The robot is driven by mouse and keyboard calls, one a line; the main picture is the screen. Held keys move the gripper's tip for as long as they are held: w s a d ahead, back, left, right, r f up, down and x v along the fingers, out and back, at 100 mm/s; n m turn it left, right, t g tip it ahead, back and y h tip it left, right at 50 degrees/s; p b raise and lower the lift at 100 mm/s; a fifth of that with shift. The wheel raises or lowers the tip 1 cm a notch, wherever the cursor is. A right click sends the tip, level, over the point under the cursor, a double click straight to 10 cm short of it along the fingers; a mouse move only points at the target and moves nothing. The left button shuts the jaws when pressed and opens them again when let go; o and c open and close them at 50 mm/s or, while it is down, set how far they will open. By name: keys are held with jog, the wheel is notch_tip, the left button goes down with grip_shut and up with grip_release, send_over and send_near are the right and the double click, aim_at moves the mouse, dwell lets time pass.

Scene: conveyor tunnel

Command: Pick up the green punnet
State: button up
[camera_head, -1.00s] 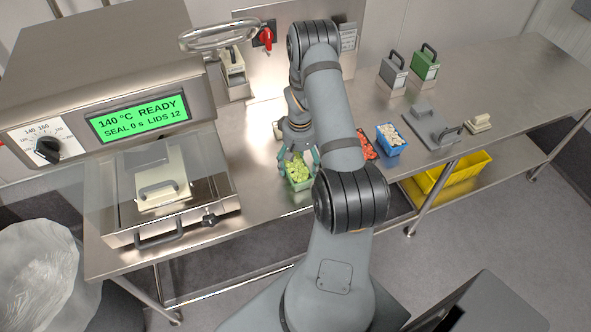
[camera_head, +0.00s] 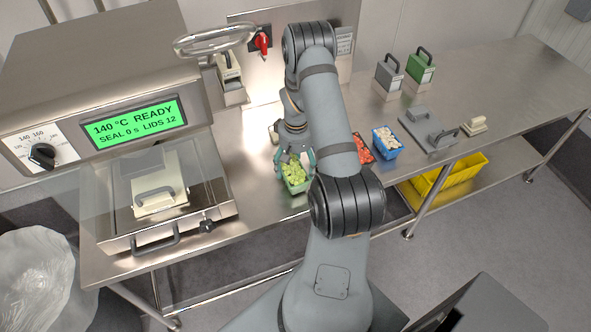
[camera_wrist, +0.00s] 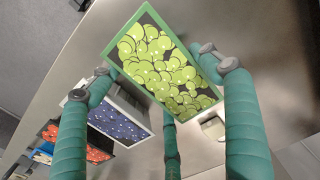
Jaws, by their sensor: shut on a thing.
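The green punnet (camera_head: 297,187) is at the bench's front edge, left of my arm, filled with pale green pieces. In the wrist view the green punnet (camera_wrist: 118,44) fills the upper middle, its rim tilted in the picture. My gripper (camera_head: 294,162) is around it from above, with teal fingers on its sides. In the wrist view my gripper (camera_wrist: 160,65) shows fingers left and right of the punnet and one below it. It is shut on the punnet. I cannot tell whether the punnet's base touches the bench.
A white-rimmed punnet of dark purple pieces (camera_wrist: 120,122) is close by. A red-filled punnet (camera_head: 364,148) and a blue punnet of white pieces (camera_head: 387,149) stand right of my arm. The sealing machine (camera_head: 160,225) stands left. A yellow crate (camera_head: 437,184) sits on the lower shelf.

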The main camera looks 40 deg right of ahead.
notch_tip(320, 180, up, 3)
jog(key=shift+w+f+b, duration=0.15)
jog(key=shift+b, duration=0.35)
jog(key=s+a+r+m+b, duration=0.2)
jog(key=s+a+r, duration=0.25)
jog(key=s, duration=0.25)
jog(key=s+a+r+m+b, duration=0.1)
jog(key=s+a+r+m, duration=0.1)
jog(key=s+a+r, duration=0.3)
jog(key=a+r+n, duration=0.3)
jog(key=a+r, duration=0.2)
jog(key=a, duration=0.5)
jog(key=a+r+n, duration=0.4)
jog(key=a+r, duration=0.1)
jog(key=a, duration=0.6)
jog(key=shift+r+n, duration=0.3)
jog(key=shift+r, duration=0.05)
jog(key=shift+w+d, duration=0.1)
jog(key=shift+w, duration=0.1)
jog(key=shift+s, duration=0.1)
